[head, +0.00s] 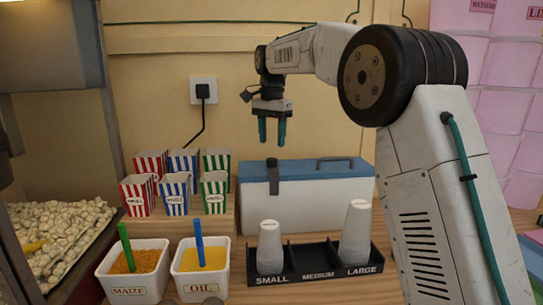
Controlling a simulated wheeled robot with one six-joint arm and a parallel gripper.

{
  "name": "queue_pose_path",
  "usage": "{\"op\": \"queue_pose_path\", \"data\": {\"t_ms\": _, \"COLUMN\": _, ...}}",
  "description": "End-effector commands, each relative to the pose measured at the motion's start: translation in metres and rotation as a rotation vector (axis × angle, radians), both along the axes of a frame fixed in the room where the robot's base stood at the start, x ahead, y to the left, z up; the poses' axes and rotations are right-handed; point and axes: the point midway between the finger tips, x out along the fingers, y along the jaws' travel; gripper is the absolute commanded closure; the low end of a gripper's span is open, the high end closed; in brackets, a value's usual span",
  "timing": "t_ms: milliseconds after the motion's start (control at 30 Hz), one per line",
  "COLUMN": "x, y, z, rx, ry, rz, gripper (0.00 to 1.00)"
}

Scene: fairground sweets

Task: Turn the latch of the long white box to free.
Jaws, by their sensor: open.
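The long white box (312,212) with a blue lid (300,175) stands against the back wall, right of the paper cups. A dark latch (272,176) sits on its front left, running upright from the lid down onto the white face. A grey handle (335,161) lies on the lid. My gripper (272,148) hangs above the box's left end, its two teal fingers pointing down, open and empty. In the picture its fingertips are a little above the latch; how far apart in depth they are I cannot tell.
Striped paper cups (176,189) stand left of the box. In front are tubs of maize (137,284) and oil (200,284) with upright handles, and a black cup tray (312,272) with stacked white cups. A socket with a plug (203,91) is on the wall.

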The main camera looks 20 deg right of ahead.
Motion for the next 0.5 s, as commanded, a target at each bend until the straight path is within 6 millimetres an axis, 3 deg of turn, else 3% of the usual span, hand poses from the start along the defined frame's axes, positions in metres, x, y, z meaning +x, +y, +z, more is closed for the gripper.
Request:
{"op": "queue_pose_path", "data": {"t_ms": 233, "x": -0.001, "y": 0.000, "z": -0.040, "rx": 0.000, "ry": 0.002, "rz": 0.002, "gripper": 0.48}}
{"op": "queue_pose_path", "data": {"t_ms": 500, "x": -0.001, "y": 0.000, "z": -0.059, "rx": 0.000, "ry": 0.000, "rz": 0.002, "gripper": 0.48}}
